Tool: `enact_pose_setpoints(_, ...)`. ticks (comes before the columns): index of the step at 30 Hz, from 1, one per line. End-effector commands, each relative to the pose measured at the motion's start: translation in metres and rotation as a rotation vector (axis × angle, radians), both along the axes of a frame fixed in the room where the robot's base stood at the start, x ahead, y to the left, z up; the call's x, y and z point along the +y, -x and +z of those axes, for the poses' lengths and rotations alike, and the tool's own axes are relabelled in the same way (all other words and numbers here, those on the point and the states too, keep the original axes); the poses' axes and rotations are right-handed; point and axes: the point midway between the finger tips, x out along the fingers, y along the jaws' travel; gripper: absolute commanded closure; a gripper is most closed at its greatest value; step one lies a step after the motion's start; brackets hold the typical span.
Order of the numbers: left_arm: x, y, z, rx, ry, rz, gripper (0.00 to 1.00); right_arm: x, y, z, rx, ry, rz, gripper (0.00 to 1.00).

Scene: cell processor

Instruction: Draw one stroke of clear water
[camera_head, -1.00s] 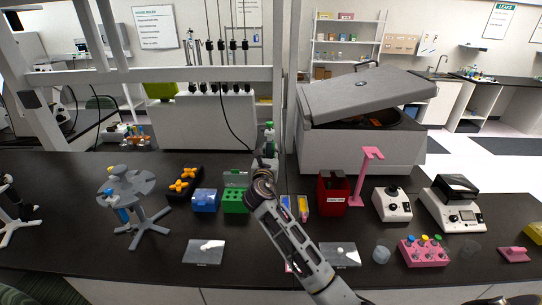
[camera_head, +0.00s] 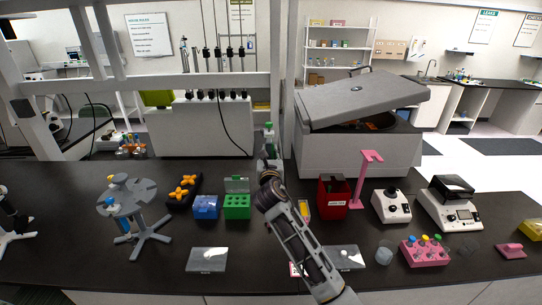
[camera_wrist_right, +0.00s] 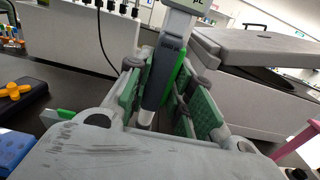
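My right gripper (camera_wrist_right: 168,100) has green pads on either side of a grey and green pipette (camera_wrist_right: 166,72) and is shut on it. The pipette stands roughly upright; its pale lower end drops out of sight behind the gripper body. My left gripper is not in view.
A grey carousel stand (camera_head: 128,200), a blue box (camera_head: 206,207) and a green rack (camera_head: 237,206) stand left of my arm. A red box (camera_head: 332,198), a pink stand (camera_head: 364,180) and a pink rack (camera_head: 425,252) stand right. A large grey machine (camera_head: 355,150) is behind.

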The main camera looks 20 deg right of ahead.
Motion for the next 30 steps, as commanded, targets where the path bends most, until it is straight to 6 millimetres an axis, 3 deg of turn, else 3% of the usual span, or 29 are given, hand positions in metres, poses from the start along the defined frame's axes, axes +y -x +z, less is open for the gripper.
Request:
enact_pose_setpoints(14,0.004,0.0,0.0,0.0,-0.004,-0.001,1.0,0.0,0.0,-0.008,0.0,0.0,-0.001,0.82)
enact_pose_setpoints(26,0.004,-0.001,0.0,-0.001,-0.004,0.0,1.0,0.001,0.0,-0.058,0.003,0.0,0.0,0.82)
enact_pose_setpoints(30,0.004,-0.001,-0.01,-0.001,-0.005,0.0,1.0,0.0,0.0,-0.066,0.0,-0.001,0.0,0.82)
